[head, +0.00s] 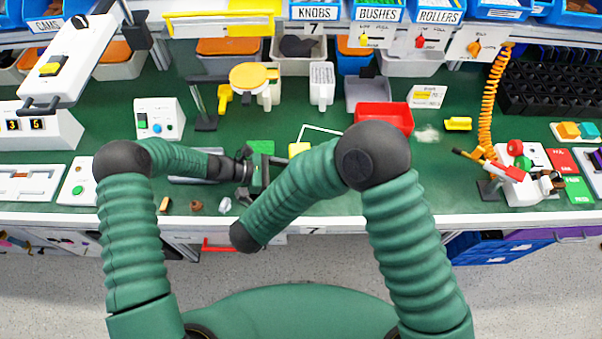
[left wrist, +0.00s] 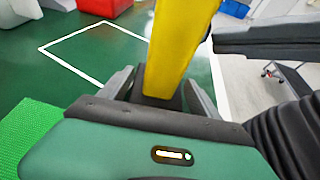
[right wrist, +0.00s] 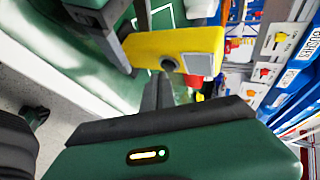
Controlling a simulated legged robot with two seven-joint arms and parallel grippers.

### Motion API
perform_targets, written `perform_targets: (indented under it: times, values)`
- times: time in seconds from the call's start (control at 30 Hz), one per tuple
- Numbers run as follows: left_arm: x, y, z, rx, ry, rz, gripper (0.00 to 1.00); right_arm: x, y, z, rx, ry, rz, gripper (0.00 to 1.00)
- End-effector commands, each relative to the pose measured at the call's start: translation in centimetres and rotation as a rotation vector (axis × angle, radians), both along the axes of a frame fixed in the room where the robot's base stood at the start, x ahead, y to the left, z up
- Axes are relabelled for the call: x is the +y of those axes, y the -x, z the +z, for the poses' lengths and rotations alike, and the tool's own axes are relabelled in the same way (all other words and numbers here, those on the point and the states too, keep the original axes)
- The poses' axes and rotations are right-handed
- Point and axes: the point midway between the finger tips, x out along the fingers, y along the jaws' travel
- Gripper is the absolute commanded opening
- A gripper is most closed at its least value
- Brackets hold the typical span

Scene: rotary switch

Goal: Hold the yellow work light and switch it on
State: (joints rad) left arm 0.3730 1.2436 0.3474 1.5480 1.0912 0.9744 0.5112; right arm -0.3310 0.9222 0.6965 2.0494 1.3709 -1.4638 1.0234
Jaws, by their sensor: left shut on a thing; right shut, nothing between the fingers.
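The yellow work light (right wrist: 190,42) shows in the right wrist view with a grey square panel (right wrist: 200,64) and a small dark round knob (right wrist: 168,63). My left gripper (head: 268,164) is shut on it, and its yellow body (left wrist: 180,50) rises between the fingers in the left wrist view. In the head view only a yellow end (head: 299,149) shows beyond my right forearm. My right gripper (right wrist: 157,88) is shut and empty, its fingertips just below the knob in the picture; contact cannot be told. The head view hides its fingers behind my forearm.
A white outlined area (head: 322,129) lies on the green bench beyond the light. A red bin (head: 384,117) stands behind it. A white box with buttons (head: 159,119) is at left. Small loose parts (head: 196,205) lie by the front edge. An orange coiled cord (head: 490,95) hangs at right.

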Motion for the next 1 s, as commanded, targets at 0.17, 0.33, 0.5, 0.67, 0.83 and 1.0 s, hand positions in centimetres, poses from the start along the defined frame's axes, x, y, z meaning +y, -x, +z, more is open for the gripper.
perform_targets:
  times: [0.17, 0.33, 0.5, 0.67, 0.83, 1.0]
  values:
    - [0.0, 0.0, 0.0, 0.000, 0.000, 0.001, 0.30, 0.0, -0.6, 0.1, -0.001, 0.000, 0.000, 0.00]
    - [0.0, 0.0, 0.0, 0.000, 0.000, 0.000, 0.30, 0.0, -0.7, 0.1, -0.001, 0.000, 0.000, 0.00]
    - [0.0, 0.0, 0.0, 0.000, 0.000, 0.000, 0.30, 0.0, -0.5, 0.1, -0.001, 0.000, 0.000, 0.00]
    - [0.0, 0.0, 0.0, 0.000, 0.000, 0.000, 0.30, -0.1, 0.2, 0.2, -0.001, 0.002, 0.001, 0.00]
    - [0.0, 0.0, 0.0, 0.000, 0.000, 0.000, 0.30, -0.1, 0.2, 0.2, -0.001, 0.000, 0.000, 0.00]
    - [0.0, 0.0, 0.0, 0.000, 0.000, 0.000, 0.30, -0.1, 1.1, 0.2, 0.000, 0.000, 0.002, 0.00]
